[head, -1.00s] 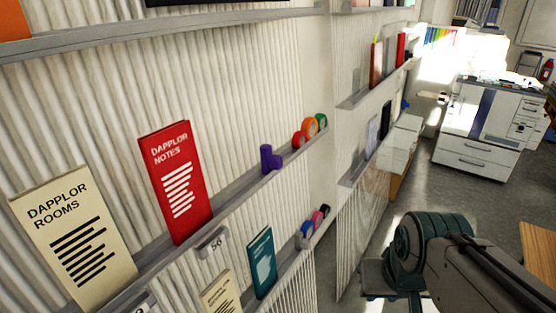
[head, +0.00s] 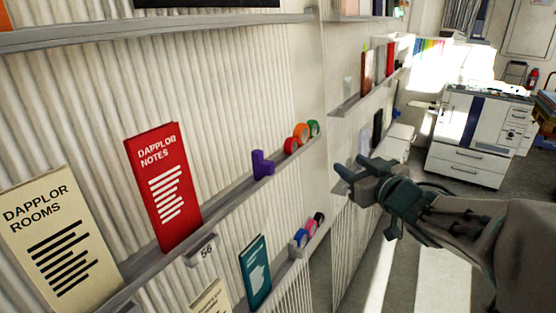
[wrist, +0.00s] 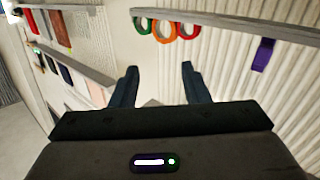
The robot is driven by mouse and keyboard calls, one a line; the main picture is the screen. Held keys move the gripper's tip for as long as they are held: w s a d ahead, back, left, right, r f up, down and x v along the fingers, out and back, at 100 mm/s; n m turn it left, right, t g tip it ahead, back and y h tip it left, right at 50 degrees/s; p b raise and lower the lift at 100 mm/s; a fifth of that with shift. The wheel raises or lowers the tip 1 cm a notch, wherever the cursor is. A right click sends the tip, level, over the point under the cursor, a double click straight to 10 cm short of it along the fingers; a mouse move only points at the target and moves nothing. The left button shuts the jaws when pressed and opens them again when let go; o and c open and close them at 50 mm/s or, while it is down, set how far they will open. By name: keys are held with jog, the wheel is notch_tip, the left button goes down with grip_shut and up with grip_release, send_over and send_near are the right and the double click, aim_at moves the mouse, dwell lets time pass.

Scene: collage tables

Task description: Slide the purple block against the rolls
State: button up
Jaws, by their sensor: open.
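The purple block (head: 262,164) is L-shaped and stands on a narrow grey wall shelf (head: 225,195), right of the red "Dapplor Notes" booklet. The rolls stand further right on the same shelf: a red roll (head: 290,145), an orange roll (head: 302,131) and a green roll (head: 313,127). A gap separates the block from the red roll. My gripper (head: 345,178) is open and empty, out from the wall to the right of the rolls. In the wrist view the rolls show above its fingers (wrist: 158,70) and the purple block (wrist: 263,55) hangs to the upper right.
A red booklet (head: 163,190) and a cream booklet (head: 60,245) lean on the shelf to the left. A lower shelf holds a teal booklet (head: 256,272) and small coloured rolls (head: 300,237). Open air lies before the shelf.

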aim_at(273, 168)
jog(key=s+a+f+n+g+y, duration=0.1)
jog(key=s+a+n+g+y, duration=0.5)
jog(key=y, duration=0.3)
jog(key=shift+g, duration=0.3)
jog(key=p+x, duration=0.1)
jog(key=x, duration=1.3)
jog(key=shift+w+f, duration=0.2)
jog(key=shift+w, duration=0.05)
jog(key=shift+c, duration=0.3)
grip_shut()
jog(key=shift+p, duration=0.3)
